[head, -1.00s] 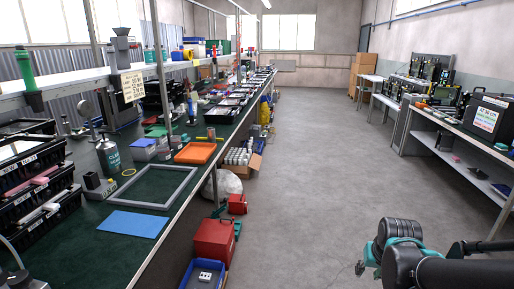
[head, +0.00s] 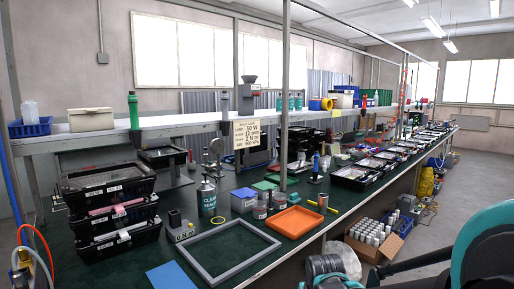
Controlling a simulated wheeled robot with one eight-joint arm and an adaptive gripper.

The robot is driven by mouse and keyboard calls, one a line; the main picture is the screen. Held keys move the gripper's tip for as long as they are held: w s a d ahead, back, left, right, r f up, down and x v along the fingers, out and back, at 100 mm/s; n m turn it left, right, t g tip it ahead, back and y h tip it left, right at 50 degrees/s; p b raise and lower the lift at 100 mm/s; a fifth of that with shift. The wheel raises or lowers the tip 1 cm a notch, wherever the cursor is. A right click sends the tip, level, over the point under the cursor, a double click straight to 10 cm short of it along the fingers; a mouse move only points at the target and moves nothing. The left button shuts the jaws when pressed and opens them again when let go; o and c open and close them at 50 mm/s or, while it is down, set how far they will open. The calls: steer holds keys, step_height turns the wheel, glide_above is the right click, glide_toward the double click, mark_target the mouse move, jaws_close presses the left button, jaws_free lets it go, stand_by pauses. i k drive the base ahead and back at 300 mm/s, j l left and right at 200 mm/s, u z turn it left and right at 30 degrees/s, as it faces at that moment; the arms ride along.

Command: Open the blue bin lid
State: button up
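I cannot make out a blue bin with a lid for certain. A small blue basket (head: 30,128) stands at the left end of the white shelf, with a whitish bottle rising from it. Blue and white containers (head: 345,101) stand farther back on the shelf, too small to tell whether they have lids. Parts of my teal and dark arm fill the lower right of the head view. My gripper's fingertips do not show.
A long green-topped bench (head: 130,262) runs from the left into the distance. It carries stacked black trays (head: 112,212), a grey frame (head: 228,250), an orange tray (head: 294,222) and a blue sheet (head: 172,278). A cardboard box (head: 372,246) of white cylinders sits on the floor beneath.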

mark_target(245, 192)
steer(key=i+l+u, duration=0.4)
steer(key=l, duration=0.8)
steer(key=i+l+u, duration=0.1)
steer(key=l+u, duration=0.35)
steer(key=l, duration=0.8)
steer(key=l+u, duration=0.4)
steer(key=l, duration=0.9)
steer(key=k, duration=0.05)
